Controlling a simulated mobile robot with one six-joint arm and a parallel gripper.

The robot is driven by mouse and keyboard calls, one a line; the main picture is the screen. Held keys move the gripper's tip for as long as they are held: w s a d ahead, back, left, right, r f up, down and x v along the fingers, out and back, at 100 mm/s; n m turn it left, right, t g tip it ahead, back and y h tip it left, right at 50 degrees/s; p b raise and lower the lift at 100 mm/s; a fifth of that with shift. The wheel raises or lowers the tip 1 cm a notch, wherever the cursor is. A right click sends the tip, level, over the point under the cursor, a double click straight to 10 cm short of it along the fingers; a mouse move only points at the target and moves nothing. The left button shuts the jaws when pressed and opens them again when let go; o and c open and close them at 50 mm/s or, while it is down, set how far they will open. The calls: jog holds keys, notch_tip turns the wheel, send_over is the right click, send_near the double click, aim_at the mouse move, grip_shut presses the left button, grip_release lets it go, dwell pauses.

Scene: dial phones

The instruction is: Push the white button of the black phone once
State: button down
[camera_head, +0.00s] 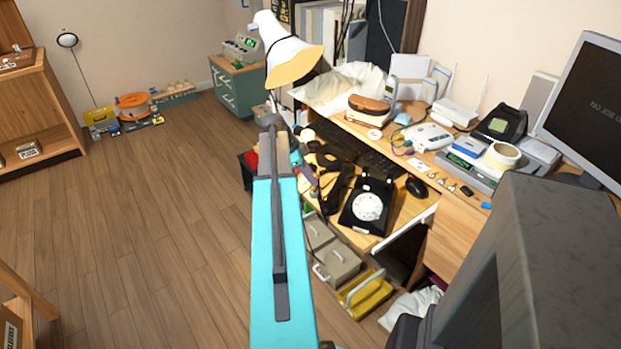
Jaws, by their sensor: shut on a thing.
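The black phone (353,217) sits on the wooden desk, right of my turquoise arm. Its round white dial (368,206) faces up. Small pale spots show at the cradle at its back, too small to tell if one is the white button. A black handset (337,190) is off the cradle, at the phone's left side. My gripper (326,168) seems to be the dark shape at the handset's upper end, shut on it. The fingertips are dark against dark and hard to make out.
A black keyboard (372,158) lies behind the phone and a black mouse (416,187) lies to its right. A white lamp (288,48) stands at the back. A grey monitor (545,265) fills the right foreground. Wooden floor (150,230) is free at left.

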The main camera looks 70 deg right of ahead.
jog(key=shift+f+b, duration=0.6)
jog(key=shift+f, duration=0.6)
dwell(0.4)
jog(key=c, duration=1.7)
grip_release()
jog(key=shift+r, duration=0.2)
jog(key=v, duration=1.3)
jog(key=shift+w+a+r+b, duration=0.1)
jog(key=shift+w+r+b, duration=0.05)
jog(key=shift+r+b, duration=0.15)
jog(key=shift+f, duration=0.1)
